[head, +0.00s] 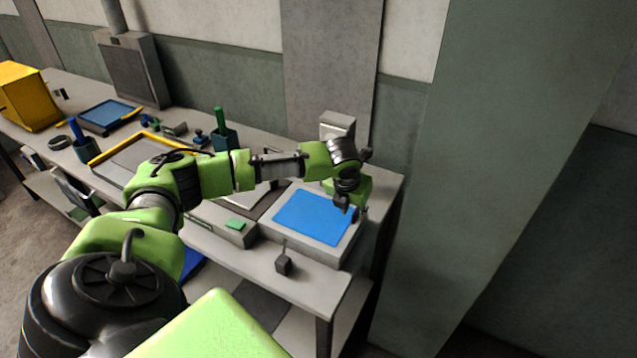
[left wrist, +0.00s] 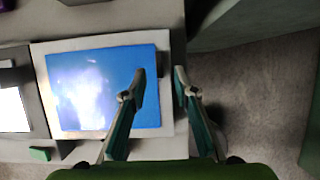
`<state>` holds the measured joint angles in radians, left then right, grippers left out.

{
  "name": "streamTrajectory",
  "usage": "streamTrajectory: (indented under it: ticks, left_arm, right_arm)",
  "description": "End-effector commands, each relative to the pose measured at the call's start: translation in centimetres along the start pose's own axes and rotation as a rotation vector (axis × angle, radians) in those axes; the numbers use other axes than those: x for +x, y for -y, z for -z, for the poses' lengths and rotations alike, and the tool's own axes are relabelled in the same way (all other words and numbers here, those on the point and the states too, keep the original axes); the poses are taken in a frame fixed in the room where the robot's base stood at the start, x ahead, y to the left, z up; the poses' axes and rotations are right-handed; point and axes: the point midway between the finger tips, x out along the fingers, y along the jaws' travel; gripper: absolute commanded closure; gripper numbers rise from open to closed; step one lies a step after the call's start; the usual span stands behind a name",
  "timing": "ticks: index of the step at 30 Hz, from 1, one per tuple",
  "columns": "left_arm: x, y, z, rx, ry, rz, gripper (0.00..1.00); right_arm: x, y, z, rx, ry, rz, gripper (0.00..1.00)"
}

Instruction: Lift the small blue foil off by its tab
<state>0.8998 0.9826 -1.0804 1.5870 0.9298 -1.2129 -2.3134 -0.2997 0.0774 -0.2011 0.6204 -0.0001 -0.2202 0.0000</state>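A blue foil (head: 313,218) lies flat on a pale grey block (head: 318,252) near the right end of the bench. In the left wrist view the blue foil (left wrist: 100,85) shows a bright glare. A dark piece (left wrist: 163,63), perhaps its tab, shows at the foil's right edge, between the fingers. My left gripper (head: 350,208) is over the right edge of the block; in the left wrist view its two fingers (left wrist: 160,75) are apart with nothing held. I cannot tell how high the fingertips are. My right gripper is in neither view.
A small green pad (head: 237,224) on a grey block lies left of the foil block. A dark weight-like object (head: 283,264) stands at the front edge. A grey column (head: 500,120) rises to the right. Holders, trays and a yellow box (head: 28,97) fill the left.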

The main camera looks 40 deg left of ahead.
Motion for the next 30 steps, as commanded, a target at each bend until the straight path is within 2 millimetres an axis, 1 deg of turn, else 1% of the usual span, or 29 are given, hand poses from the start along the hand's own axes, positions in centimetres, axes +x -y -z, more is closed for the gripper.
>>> streamTrajectory:
  ticks: [1, 3, 6, 13, 14, 15, 17, 30]
  left_arm:
    - [0.6, 0.0, 0.0, -0.001, -0.003, -0.001, 0.73]
    - [1.4, 0.0, -0.1, 0.000, -0.001, 0.000, 0.73]
    - [2.1, -0.1, 0.0, 0.001, 0.000, -0.001, 0.73]
    - [2.4, 0.0, 0.0, 0.001, 0.001, 0.000, 0.73]
    - [2.3, 0.0, 0.0, 0.001, 0.001, 0.000, 0.76]
    - [2.3, 0.0, 0.0, 0.001, 0.001, 0.000, 0.86]
    - [2.3, 0.0, 0.0, 0.001, 0.001, 0.000, 1.00]
    - [2.1, -0.1, -0.2, 0.001, 0.003, 0.000, 1.00]
  right_arm:
    - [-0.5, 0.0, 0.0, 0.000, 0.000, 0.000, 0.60]
    - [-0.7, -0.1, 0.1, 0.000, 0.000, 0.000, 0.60]
    - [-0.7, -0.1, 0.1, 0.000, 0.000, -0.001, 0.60]
    - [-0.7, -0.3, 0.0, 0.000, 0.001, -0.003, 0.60]
    - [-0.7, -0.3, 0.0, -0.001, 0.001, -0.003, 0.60]
    - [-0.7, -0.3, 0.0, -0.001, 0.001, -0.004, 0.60]
    - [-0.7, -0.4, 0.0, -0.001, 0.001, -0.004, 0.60]
    - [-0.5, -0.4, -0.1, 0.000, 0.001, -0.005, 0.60]
